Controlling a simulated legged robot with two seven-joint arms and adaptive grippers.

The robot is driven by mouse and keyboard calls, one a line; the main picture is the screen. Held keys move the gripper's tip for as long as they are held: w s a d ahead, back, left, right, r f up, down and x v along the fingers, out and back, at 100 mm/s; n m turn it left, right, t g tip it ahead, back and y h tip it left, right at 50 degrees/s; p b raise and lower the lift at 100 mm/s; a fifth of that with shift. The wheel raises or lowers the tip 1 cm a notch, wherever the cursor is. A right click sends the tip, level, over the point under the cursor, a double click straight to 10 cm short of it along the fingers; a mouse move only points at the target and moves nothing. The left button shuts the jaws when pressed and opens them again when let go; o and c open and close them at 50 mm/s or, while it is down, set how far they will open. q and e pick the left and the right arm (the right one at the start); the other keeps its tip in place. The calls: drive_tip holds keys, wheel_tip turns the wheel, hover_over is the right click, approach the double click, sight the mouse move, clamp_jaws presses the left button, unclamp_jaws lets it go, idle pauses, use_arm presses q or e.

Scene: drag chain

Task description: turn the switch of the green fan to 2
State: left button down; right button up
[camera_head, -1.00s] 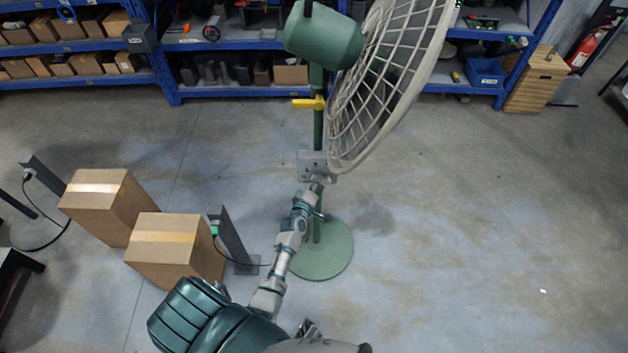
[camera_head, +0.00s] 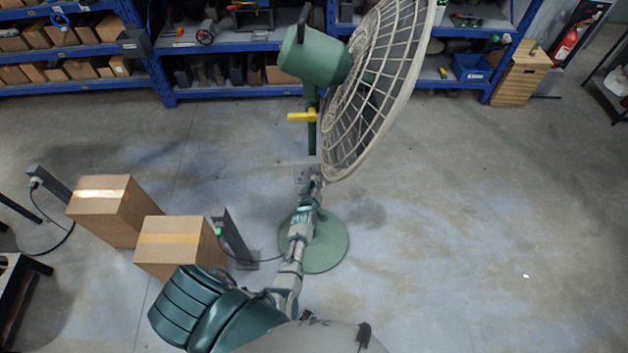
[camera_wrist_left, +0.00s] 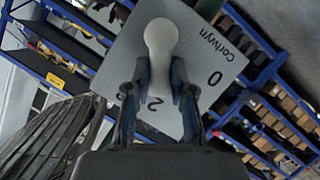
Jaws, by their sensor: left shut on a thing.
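The green fan (camera_head: 316,58) stands on a round green base (camera_head: 330,251), with a white wire cage on its right side. Its grey switch panel (camera_head: 302,174) is low on the pole, partly hidden behind my left gripper (camera_head: 314,178). In the left wrist view the panel (camera_wrist_left: 215,45) bears "Corlwyn", a 0 at right, a mark at left and a 2 below. The white switch knob (camera_wrist_left: 160,38) has a round end at top and a narrow part running down toward the 2. My left gripper (camera_wrist_left: 159,75) is shut on this narrow part. My right gripper is out of view.
Two cardboard boxes (camera_head: 180,247) stand left of my left arm, with a dark post (camera_head: 236,240) and cable beside them. A yellow handle (camera_head: 300,117) sticks out from the fan pole. Blue shelves (camera_head: 225,94) line the back. The floor at right is clear.

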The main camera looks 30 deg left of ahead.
use_arm(q)
drive_tip(key=shift+d+f, duration=0.2)
idle(0.5)
drive_tip(key=c, duration=1.1)
unclamp_jaws()
drive_tip(key=shift+o, duration=0.5)
drive_tip(key=shift+w, duration=0.1)
drive_tip(key=shift+a, duration=0.1)
drive_tip(key=shift+r+p, duration=0.1)
drive_tip(key=shift+p, duration=0.2)
drive_tip(key=v, duration=1.2)
